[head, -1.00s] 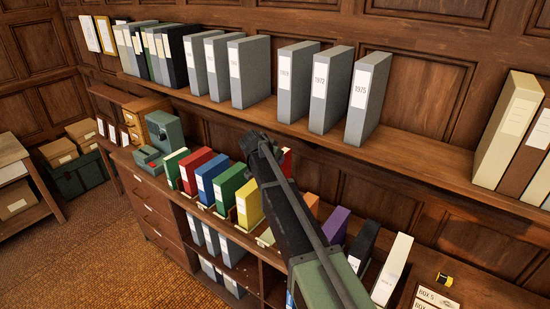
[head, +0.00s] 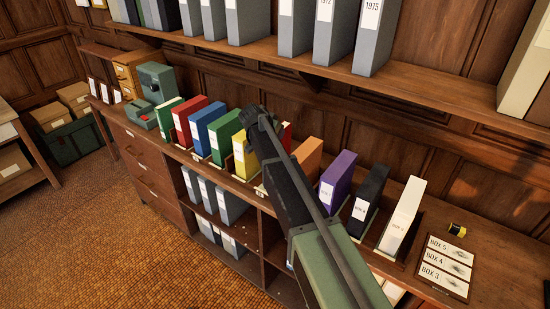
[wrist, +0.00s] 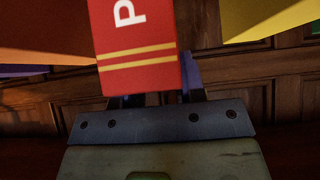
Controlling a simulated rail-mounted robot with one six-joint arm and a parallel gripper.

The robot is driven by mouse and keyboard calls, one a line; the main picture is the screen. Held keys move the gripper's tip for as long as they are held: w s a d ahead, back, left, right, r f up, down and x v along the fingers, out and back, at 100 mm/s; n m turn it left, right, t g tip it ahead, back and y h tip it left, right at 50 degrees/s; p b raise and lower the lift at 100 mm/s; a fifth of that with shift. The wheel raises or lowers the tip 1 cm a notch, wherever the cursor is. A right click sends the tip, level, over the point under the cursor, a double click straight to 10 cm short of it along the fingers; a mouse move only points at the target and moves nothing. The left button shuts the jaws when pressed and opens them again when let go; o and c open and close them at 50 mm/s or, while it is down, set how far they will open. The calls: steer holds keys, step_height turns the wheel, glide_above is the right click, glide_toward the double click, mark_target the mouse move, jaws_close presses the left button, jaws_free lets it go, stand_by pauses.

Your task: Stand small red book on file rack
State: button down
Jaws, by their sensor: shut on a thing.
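The small red book (wrist: 138,45) fills the top middle of the wrist view, with a white letter P and two gold stripes. A sliver of red, probably the book, shows beside my arm in the head view (head: 287,135). My gripper (wrist: 158,97) is shut on the book, its fingers at either side of the lower end. In the head view my arm hides the gripper. The book is between the orange binder (head: 307,158) and the yellow binder (head: 244,155) of the row on the counter. The rack base there is mostly hidden; I cannot tell whether the book touches it.
Red, blue and green binders (head: 228,133) stand left of the gap; purple (head: 338,180), black (head: 369,192) and white (head: 402,214) ones stand right. An upper shelf (head: 300,66) with grey files overhangs behind. A BOX label board (head: 446,266) lies at the right.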

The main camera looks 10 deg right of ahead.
step_height(320, 180, down, 5)
steer(key=b, duration=0.4)
steer(key=c, duration=0.7)
jaws_free()
steer(key=shift+r, duration=0.1)
steer(key=p+v, duration=0.9)
steer(key=v, duration=0.3)
steer(key=s+d+f+n+g+y, duration=0.25)
steer(key=s+n, duration=0.25)
steer(key=s, duration=1.2)
steer(key=s+d+f+n+g+y, duration=0.2)
steer(key=s+n+g+y, duration=0.2)
steer(key=s, duration=1.3)
step_height(320, 180, down, 11)
steer(key=b, duration=1.1)
steer(key=shift+w+a+n, duration=0.2)
steer(key=shift+w+n, duration=0.1)
steer(key=shift+w, duration=0.2)
